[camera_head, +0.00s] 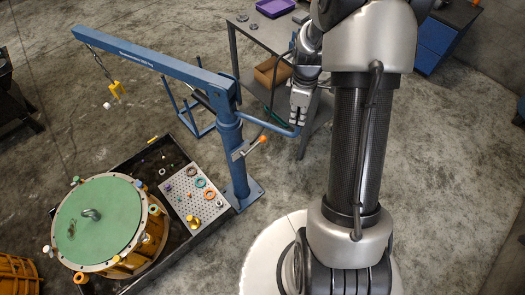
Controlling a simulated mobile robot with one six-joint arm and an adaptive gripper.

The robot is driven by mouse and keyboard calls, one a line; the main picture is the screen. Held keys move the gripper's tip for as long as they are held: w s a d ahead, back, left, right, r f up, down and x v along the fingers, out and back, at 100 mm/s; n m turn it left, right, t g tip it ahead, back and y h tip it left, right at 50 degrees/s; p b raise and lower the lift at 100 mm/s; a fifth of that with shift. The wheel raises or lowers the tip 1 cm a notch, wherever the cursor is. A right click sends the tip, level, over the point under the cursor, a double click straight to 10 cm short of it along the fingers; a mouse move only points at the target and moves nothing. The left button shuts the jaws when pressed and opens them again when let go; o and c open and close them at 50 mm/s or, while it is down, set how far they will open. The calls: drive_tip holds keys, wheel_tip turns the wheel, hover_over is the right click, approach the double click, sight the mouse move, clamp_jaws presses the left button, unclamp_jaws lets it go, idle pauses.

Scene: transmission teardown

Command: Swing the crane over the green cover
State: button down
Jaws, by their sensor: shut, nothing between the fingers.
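The blue crane (150,58) stands on a post, its boom reaching to the upper left. A chain at the boom tip carries a yellow hook (117,90), which hangs beyond the green cover, not above it. The round green cover (105,232) lies on the orange-yellow housing at lower left, with a grey lifting eye (92,214) on top. A blue push bar (270,124) runs from the post to the right. My gripper (297,119) is shut at the outer end of this bar. I cannot tell whether it touches the bar.
The housing stands in a black tray (125,160) beside a perforated plate (186,205) with rings and small parts. A grey table (255,35) with a purple bin (275,8) and a cardboard box (272,72) stands behind my gripper. Floor below the boom is mostly clear.

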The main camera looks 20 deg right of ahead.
drive_tip(key=shift+w+d, duration=0.55)
drive_tip(key=shift+d, duration=0.25)
drive_tip(key=shift+w+d, duration=0.55)
drive_tip(key=shift+d, duration=0.2)
drive_tip(key=w+d+p, duration=0.1)
drive_tip(key=w+d, duration=0.4)
drive_tip(key=w, duration=0.2)
drive_tip(key=w+d+p, duration=0.1)
drive_tip(key=w+d, duration=0.4)
drive_tip(key=w, duration=0.3)
drive_tip(key=shift+w+p, duration=0.3)
drive_tip(key=shift+p, duration=0.1)
idle(1.0)
drive_tip(key=shift+a, duration=0.1)
drive_tip(key=shift+w+d, duration=0.2)
drive_tip(key=shift+w, duration=0.95)
drive_tip(key=shift+w+d, duration=0.15)
drive_tip(key=shift+w, duration=0.95)
